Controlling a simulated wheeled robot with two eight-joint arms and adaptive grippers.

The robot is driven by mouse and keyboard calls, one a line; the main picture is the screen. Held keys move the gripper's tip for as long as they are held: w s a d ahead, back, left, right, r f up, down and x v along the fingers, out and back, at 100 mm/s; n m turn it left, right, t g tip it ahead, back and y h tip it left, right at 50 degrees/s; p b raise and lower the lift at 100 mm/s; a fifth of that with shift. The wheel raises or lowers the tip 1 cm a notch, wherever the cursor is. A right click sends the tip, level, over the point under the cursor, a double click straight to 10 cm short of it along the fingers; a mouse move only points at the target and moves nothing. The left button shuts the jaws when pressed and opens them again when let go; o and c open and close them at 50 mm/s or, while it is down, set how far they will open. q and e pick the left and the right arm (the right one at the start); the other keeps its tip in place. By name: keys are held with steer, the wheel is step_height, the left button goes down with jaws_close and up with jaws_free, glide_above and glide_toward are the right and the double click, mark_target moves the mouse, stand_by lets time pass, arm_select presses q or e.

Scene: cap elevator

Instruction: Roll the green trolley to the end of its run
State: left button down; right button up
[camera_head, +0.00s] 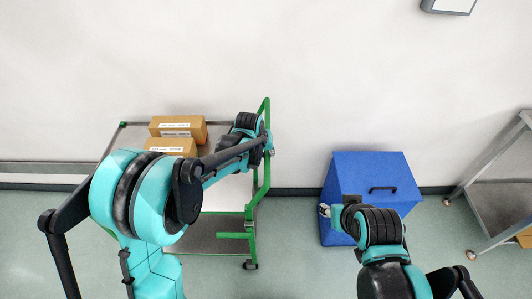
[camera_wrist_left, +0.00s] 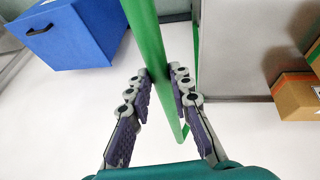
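The green trolley (camera_head: 249,225) stands left of centre in the head view, with a green frame, grey shelves and an upright handle at its right end. My left gripper (camera_head: 268,143) is at this handle. In the left wrist view the green handle bar (camera_wrist_left: 146,40) runs between the fingers of my left gripper (camera_wrist_left: 161,80).
Cardboard boxes (camera_head: 178,127) sit on the trolley's top shelf. A blue box (camera_head: 345,173) with a black handle stands right of the trolley against the white wall. A grey rack (camera_head: 500,200) stands at the far right. Floor shows between trolley and blue box.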

arm_select(q)
steer(key=a, duration=5.8)
steer(key=c, duration=1.4)
jaws_free()
steer(key=shift+o, duration=0.2)
steer(key=v, duration=1.2)
